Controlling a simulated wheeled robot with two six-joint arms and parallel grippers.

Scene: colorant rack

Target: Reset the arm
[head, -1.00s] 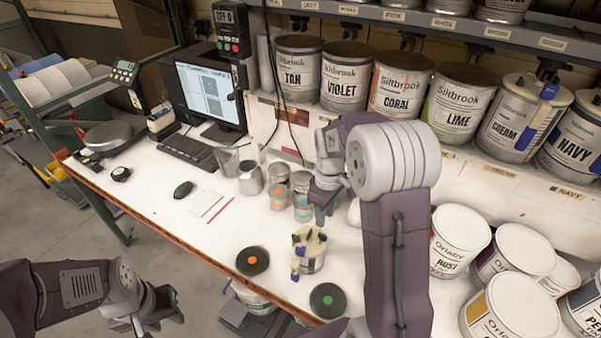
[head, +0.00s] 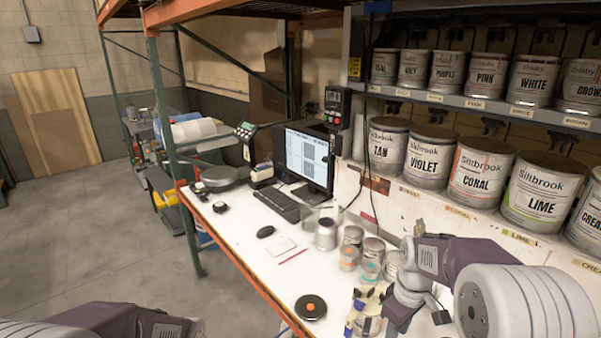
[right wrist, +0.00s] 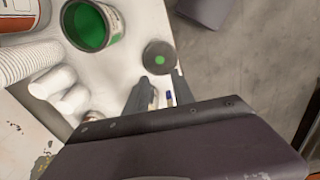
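My right arm reaches over the bench in the head view, and its wrist (head: 412,282) is above the bench's front right part. In the right wrist view my right gripper (right wrist: 162,86) has its two dark fingers apart, with nothing held between them. A dark round disc with a green dot (right wrist: 159,58) lies just beyond the fingertips. A small blue-tipped object shows below, between the fingers. My left arm shows only as a link at the bottom left of the head view. Its gripper is out of the picture.
A cream-and-blue item (head: 367,304) stands beside my right wrist. Small cans (head: 373,249) and a black disc with an orange dot (head: 311,307) are on the bench. An open can of green paint (right wrist: 92,28) shows in the right wrist view. Large cans (head: 429,157) line the back.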

